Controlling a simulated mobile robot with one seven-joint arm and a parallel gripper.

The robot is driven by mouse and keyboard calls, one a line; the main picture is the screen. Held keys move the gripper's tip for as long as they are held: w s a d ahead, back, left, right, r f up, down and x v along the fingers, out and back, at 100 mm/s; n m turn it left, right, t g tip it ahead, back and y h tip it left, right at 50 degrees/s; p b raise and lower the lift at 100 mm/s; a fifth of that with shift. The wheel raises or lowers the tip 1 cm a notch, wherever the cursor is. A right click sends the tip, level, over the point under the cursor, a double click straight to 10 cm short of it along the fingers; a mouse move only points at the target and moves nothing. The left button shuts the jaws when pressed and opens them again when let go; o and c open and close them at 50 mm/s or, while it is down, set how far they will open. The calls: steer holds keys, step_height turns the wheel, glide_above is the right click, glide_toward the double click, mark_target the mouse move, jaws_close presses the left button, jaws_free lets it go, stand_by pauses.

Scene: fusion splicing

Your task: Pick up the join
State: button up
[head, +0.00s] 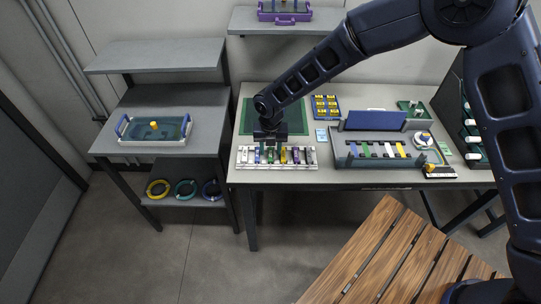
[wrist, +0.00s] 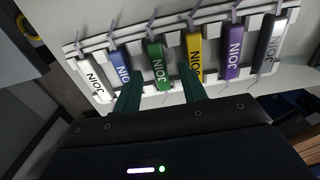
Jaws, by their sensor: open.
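Several coloured blocks marked JOIN lie side by side in a white rack (head: 276,166) at the table's front left. The wrist view shows a white join (wrist: 98,88), a blue join (wrist: 120,62), a green join (wrist: 158,68), a yellow join (wrist: 194,36), a purple join (wrist: 233,48) and a dark grey join (wrist: 270,42). My gripper (wrist: 160,88) is open above the rack, its green fingers apart. In the picture the green join lies between the fingers. Whether they touch it I cannot tell. In the head view my gripper (head: 268,143) hides part of the rack.
Right of the rack, a grey tray (head: 375,163) holds coloured strips, with a blue panel (head: 374,120) behind it. A green mat (head: 292,116) lies behind my gripper. A shelf unit (head: 170,105) with a blue-handled tray (head: 137,138) stands left. A slatted wooden surface (head: 400,262) is in front.

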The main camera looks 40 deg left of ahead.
steer(key=shift+f, duration=0.7)
steer(key=shift+c, duration=0.2)
jaws_close()
